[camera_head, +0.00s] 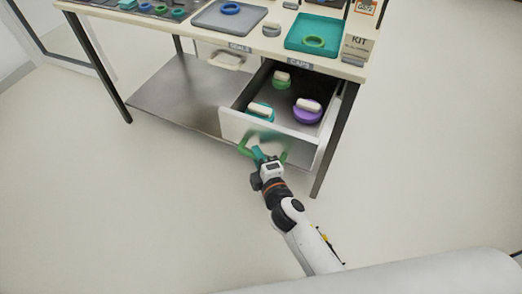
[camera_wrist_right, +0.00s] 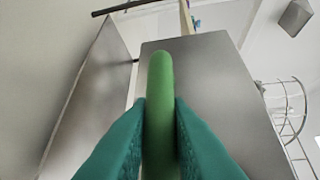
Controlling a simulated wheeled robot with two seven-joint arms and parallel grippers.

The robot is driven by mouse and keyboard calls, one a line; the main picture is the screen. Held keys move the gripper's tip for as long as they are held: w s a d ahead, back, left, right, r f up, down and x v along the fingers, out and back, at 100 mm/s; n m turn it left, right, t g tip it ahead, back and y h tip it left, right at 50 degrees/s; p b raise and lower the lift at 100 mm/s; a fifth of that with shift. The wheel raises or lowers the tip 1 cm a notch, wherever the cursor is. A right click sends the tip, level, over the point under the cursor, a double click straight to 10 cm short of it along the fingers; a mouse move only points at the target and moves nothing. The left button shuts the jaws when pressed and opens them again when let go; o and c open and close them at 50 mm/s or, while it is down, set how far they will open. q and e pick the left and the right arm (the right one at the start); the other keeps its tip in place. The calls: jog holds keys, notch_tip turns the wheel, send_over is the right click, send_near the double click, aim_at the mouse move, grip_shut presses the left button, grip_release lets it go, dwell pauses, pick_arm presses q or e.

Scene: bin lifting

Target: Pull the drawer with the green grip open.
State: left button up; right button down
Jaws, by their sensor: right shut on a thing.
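The drawer (camera_head: 233,124) with the green grip stands pulled out from under the right part of the table in the head view. Its green grip (camera_head: 243,147) is on the front panel, partly hidden by my right gripper. The grip also shows in the right wrist view (camera_wrist_right: 160,95), between two teal fingers. My right gripper (camera_head: 262,154) is shut on the green grip. Inside the drawer lie a green piece (camera_head: 281,84), a teal piece (camera_head: 265,112) and a purple piece (camera_head: 304,115), each with a pale block on top. My left gripper is not in view.
A second drawer with a pale grip (camera_head: 226,62) is beside the open one. A metal shelf (camera_head: 168,98) sits below. The floor in front is clear.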

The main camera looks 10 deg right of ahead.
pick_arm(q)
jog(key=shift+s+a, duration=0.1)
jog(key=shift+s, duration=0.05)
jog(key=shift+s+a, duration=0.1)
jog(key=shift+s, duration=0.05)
pick_arm(e)
jog(key=c, duration=1.4)
grip_release()
jog(key=shift+o, duration=0.2)
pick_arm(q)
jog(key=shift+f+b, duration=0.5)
pick_arm(e)
jog(key=v, duration=1.2)
jog(key=shift+s+a, duration=0.1)
